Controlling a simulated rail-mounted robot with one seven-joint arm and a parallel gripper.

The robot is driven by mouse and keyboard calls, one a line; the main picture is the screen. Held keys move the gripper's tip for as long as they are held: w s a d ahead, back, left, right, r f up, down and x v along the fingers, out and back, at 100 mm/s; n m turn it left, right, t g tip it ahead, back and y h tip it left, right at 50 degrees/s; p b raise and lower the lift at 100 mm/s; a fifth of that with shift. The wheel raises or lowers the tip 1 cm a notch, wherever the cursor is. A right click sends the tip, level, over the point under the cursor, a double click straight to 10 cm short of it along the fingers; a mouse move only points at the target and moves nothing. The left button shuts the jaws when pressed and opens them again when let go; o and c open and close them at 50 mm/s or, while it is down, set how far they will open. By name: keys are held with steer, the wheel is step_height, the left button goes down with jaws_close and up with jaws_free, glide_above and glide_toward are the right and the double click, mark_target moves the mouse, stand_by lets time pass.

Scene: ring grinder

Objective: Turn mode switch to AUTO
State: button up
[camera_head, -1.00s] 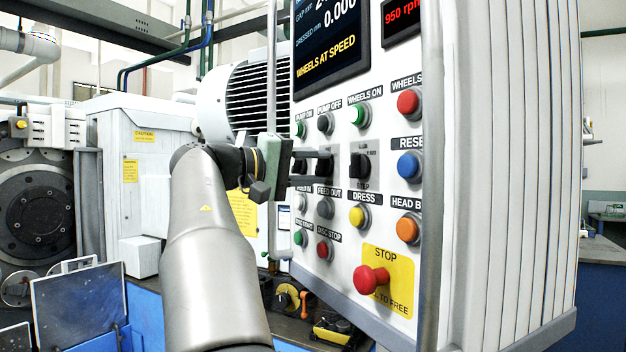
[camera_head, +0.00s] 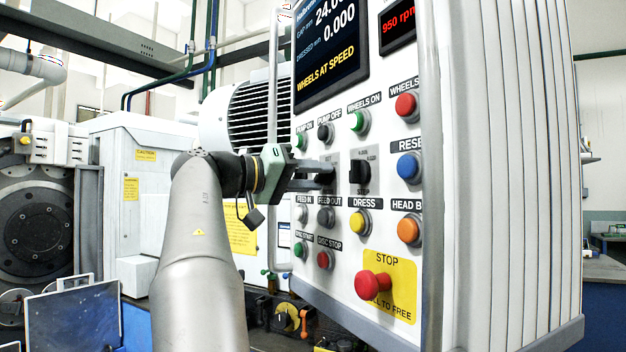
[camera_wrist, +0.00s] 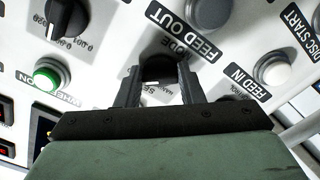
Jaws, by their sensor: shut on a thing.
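The mode switch (camera_wrist: 160,69) is a black knob on the white control panel, with the word MODE beside it in the wrist view. My gripper (camera_wrist: 159,82) has one finger on each side of the knob and is shut on it. In the head view my gripper (camera_head: 324,175) reaches the panel from the left, its green body tilted. Its fingers hide most of the knob there. The position lettering around the knob is partly covered, so I cannot tell which mode it points to.
A second black selector (camera_head: 360,168) sits just right of the mode switch. Push buttons surround them, including FEED OUT (camera_head: 326,217), DRESS (camera_head: 360,221) and PUMP OFF (camera_head: 325,132). The red STOP button (camera_head: 372,285) sticks out below. The display (camera_head: 328,45) reads WHEELS AT SPEED.

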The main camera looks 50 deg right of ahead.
stand_by(0.3)
steer(key=o, duration=1)
steer(key=shift+a, duration=0.1)
steer(key=v, duration=1.7)
steer(key=shift+w+a, duration=0.1)
